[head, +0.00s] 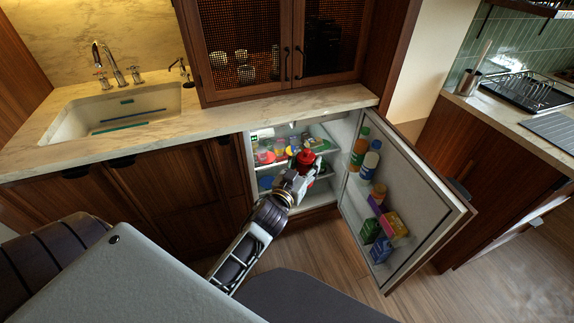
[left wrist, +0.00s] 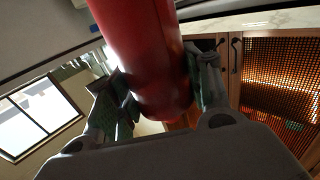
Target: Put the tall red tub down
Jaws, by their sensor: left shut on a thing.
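The tall red tub (head: 305,160) is in my left gripper (head: 297,176), in front of the open fridge at the height of its shelves. In the left wrist view the red tub (left wrist: 146,52) stands large between the two fingers of the left gripper (left wrist: 160,98), which press on its sides. Its far end is out of that view. In the head view the gripper hides part of the tub, and I cannot tell whether it touches a shelf. My right gripper is not in view.
The small fridge (head: 340,134) is open, its door (head: 425,180) swung right with bottles and cartons in its racks. Several packages and tubs crowd the upper shelf (head: 325,146). The marble counter (head: 225,121) above has clear room beside the sink (head: 115,110).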

